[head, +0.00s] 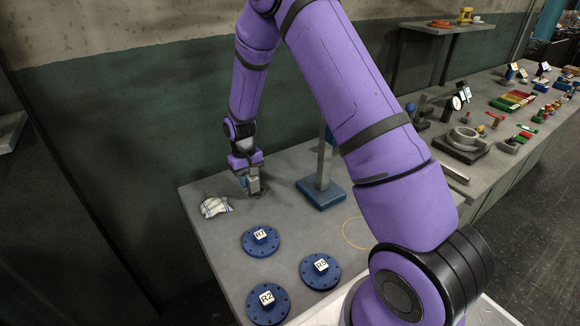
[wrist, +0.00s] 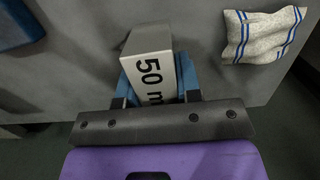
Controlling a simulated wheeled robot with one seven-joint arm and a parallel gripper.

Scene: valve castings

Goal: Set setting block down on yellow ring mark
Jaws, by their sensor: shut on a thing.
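The setting block (wrist: 148,62) is a pale grey block marked "50 m" in the wrist view, the rest of its marking hidden. My gripper (wrist: 156,95) is shut on it, with blue fingers on both sides. In the head view my gripper (head: 246,176) holds the block (head: 254,185) near the back left of the table; whether it touches the surface I cannot tell. The yellow ring mark (head: 346,233) is a thin circle on the table, right of the middle, partly hidden behind my arm. The visible part of the ring is empty.
Blue flanges labelled R7 (head: 261,249), R5 (head: 305,272) and R2 (head: 284,303) lie at the front. A cloth (head: 215,207) lies left of my gripper. A blue-based stand (head: 321,199) rises between gripper and ring. Gauges and a grey casting (head: 465,138) stand further right.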

